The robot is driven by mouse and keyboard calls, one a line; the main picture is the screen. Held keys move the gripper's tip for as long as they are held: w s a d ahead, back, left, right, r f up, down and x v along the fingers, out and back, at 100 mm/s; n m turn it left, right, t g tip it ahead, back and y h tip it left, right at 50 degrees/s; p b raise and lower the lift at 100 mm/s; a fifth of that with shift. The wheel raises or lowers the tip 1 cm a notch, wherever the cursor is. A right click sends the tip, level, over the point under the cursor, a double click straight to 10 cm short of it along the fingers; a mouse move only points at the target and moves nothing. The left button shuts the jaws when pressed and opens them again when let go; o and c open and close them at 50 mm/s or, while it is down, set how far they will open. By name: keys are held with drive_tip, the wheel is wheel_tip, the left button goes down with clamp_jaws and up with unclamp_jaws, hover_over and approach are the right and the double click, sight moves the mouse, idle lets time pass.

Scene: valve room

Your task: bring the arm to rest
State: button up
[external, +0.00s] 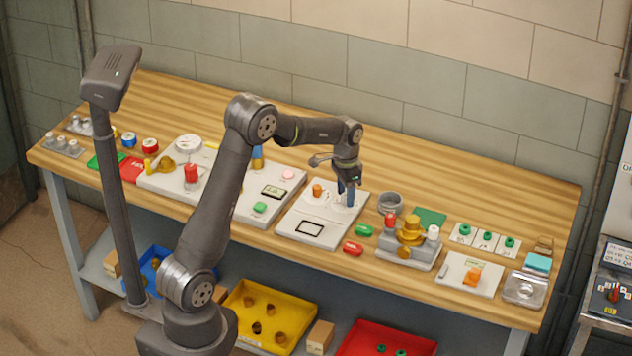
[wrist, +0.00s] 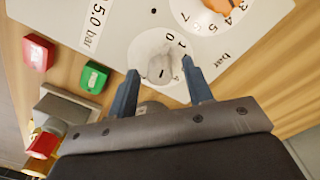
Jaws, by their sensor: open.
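My gripper (external: 346,192) is open, with its blue fingers pointing down at the right part of a white panel (external: 292,225) on the bench. In the wrist view my gripper (wrist: 161,84) has its two fingertips apart, on either side of a grey-white knob (wrist: 157,58) on a numbered dial. There is a gap between knob and fingers; I cannot tell how high the tips are above the panel. An orange knob (wrist: 222,5) on a second dial shows at the top right edge. The panel label reads "5.0 bar".
A grey cup (external: 390,203) stands just right of the gripper. Green (external: 364,230) and red (external: 352,248) blocks lie in front of it. A valve assembly (external: 410,238) with brass and red parts is farther right. The back strip of the wooden bench (external: 440,165) is clear.

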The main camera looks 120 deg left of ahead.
drive_tip(key=m, duration=0.3)
drive_tip(key=shift+m, duration=0.3)
